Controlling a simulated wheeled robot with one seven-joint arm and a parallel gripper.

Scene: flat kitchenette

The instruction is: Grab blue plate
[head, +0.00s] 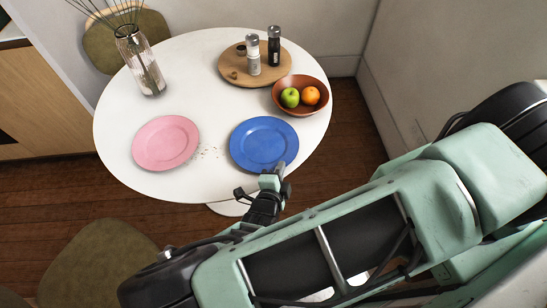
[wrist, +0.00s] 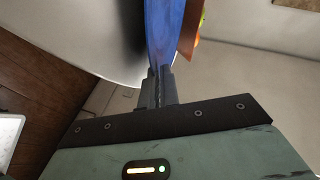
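The blue plate (head: 262,143) is at the near right part of the white round table (head: 200,72). My gripper (head: 279,172) is at the plate's near right rim. In the wrist view the blue plate (wrist: 164,32) shows nearly edge-on. The two fingers of my gripper (wrist: 158,78) are close together, one on each side of its rim, and look shut on it. I cannot tell whether the plate rests on the table or is slightly raised.
A pink plate (head: 166,143) lies to the left. A brown bowl (head: 318,84) with a green apple and an orange is just behind the blue plate. A wooden board (head: 236,67) with shakers and a glass vase (head: 143,63) stand farther back. A chair (head: 98,262) is at the lower left.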

